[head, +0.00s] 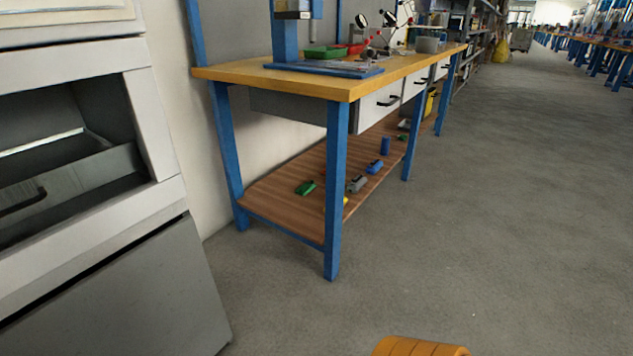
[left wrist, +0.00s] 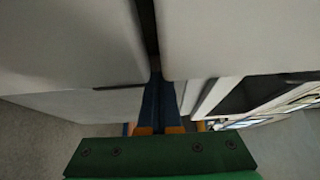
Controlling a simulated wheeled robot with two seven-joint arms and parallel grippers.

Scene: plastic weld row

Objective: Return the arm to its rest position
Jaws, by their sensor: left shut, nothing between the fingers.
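Neither gripper shows in the head view. In the left wrist view my left gripper (left wrist: 159,104) points away from a green mounting plate at the bottom of the picture. Its two dark blue fingers lie together with orange parts at their base, shut and empty. Pale grey panels fill the view beyond the fingers. I cannot tell how near they are. My right gripper is in no view.
A grey cabinet (head: 125,300) with an open compartment stands close on the left. A workbench (head: 330,82) with blue legs stands ahead. Its lower shelf (head: 265,192) carries several small coloured parts. The grey floor (head: 480,220) to the right is clear.

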